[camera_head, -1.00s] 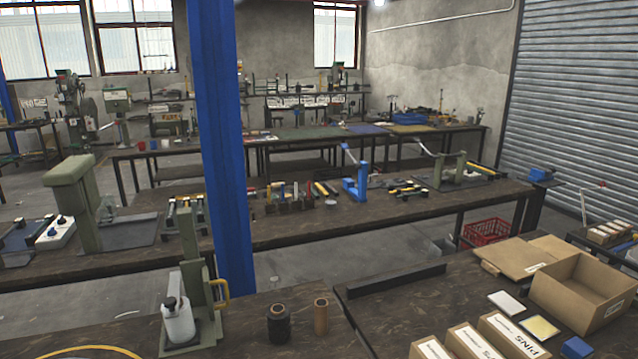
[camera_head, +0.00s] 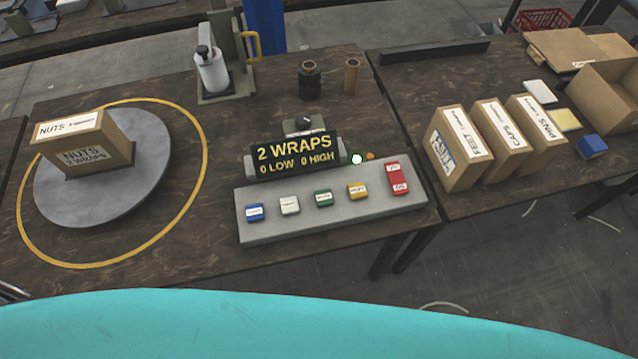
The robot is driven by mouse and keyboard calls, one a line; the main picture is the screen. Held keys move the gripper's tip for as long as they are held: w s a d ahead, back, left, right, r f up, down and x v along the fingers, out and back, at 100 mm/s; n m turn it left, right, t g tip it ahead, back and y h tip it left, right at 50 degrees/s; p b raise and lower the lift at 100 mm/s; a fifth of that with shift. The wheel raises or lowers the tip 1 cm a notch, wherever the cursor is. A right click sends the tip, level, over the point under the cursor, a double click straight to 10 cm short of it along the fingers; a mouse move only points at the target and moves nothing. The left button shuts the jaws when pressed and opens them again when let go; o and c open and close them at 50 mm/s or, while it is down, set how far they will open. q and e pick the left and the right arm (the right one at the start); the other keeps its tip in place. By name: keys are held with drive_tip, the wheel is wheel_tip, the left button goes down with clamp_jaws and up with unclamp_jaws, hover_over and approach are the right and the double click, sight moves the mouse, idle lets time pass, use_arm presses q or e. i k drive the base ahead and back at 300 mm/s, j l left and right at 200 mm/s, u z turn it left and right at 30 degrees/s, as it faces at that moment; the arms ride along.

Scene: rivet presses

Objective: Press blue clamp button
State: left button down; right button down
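The blue button (camera_head: 255,212) is the leftmost in a row on a grey control panel (camera_head: 290,230) on the dark bench. White (camera_head: 290,205), green (camera_head: 323,199) and yellow (camera_head: 358,191) buttons sit to its right, with a red switch block (camera_head: 396,178) at the panel's right end. A black display (camera_head: 294,155) behind them reads "2 WRAPS, 0 LOW 0 HIGH". A white light (camera_head: 357,159) shows beside the display. The label on the blue button is too small to read. Neither gripper shows in the view.
A "NUTS" box (camera_head: 118,152) stands on a grey turntable (camera_head: 60,205) inside a yellow ring, left of the panel. A green press-like stand (camera_head: 228,40) holds a white bottle. Several labelled boxes (camera_head: 460,175) stand on the right. A turquoise surface (camera_head: 250,325) fills the bottom foreground.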

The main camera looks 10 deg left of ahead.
sight(254, 213)
drive_tip(key=u, duration=0.85)
